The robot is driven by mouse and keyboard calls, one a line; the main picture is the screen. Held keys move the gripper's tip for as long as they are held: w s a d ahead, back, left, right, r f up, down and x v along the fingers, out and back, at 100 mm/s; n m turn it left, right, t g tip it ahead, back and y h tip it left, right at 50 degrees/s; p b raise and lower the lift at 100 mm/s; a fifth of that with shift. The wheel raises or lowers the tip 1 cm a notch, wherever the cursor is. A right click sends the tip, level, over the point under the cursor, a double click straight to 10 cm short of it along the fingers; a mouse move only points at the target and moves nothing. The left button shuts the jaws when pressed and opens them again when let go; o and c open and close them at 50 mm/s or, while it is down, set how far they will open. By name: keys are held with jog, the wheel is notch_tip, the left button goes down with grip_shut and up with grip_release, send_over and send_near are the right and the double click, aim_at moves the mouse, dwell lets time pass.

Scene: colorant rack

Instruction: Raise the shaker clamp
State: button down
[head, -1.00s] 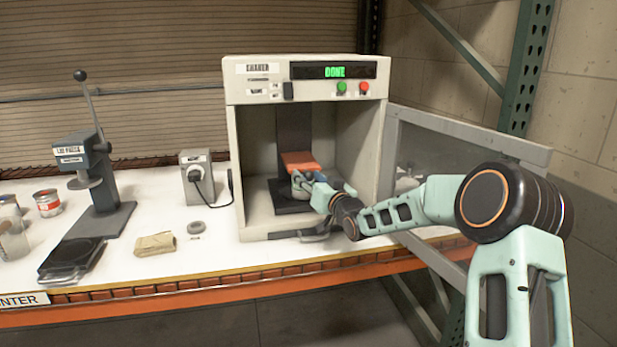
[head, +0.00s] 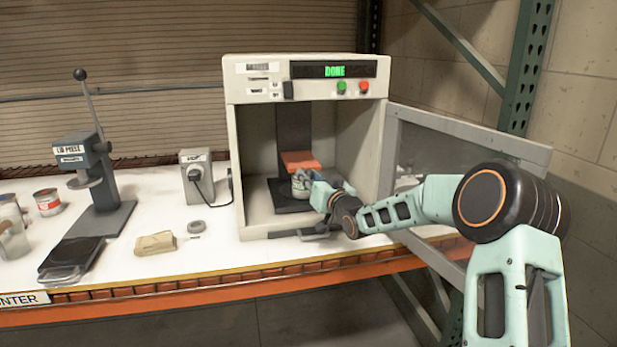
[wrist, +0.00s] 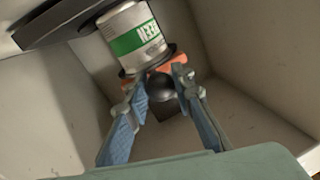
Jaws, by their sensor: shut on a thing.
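The shaker clamp (head: 300,160) is an orange plate inside the open shaker (head: 237,160), over a small can with a green label (head: 300,187). In the wrist view, the picture is turned over: the can (wrist: 135,38) is at the top, with the orange clamp (wrist: 170,62) at its lid end. A round black knob (wrist: 160,86) sits by the clamp. My gripper (wrist: 160,84) is shut on this knob, one finger on each side. In the head view, my gripper (head: 312,183) is in front of the clamp and covers the can's right side and the knob.
The shaker door (head: 455,140) stands open on the right, behind my arm. Its display (head: 334,72) reads DONE.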

notch_tip(320, 180, up, 9)
jog(key=shift+f+p, duration=0.2)
jog(key=shift+p, duration=0.95)
jog(key=c, duration=1.7)
grip_release()
jog(key=shift+f, duration=0.1)
jog(key=shift+o, duration=0.2)
jog(key=shift+f, duration=0.25)
jog(key=shift+s, duration=0.1)
jog(key=v, duration=1.1)
jog(key=shift+s+d, duration=0.2)
jog(key=shift+s, duration=0.15)
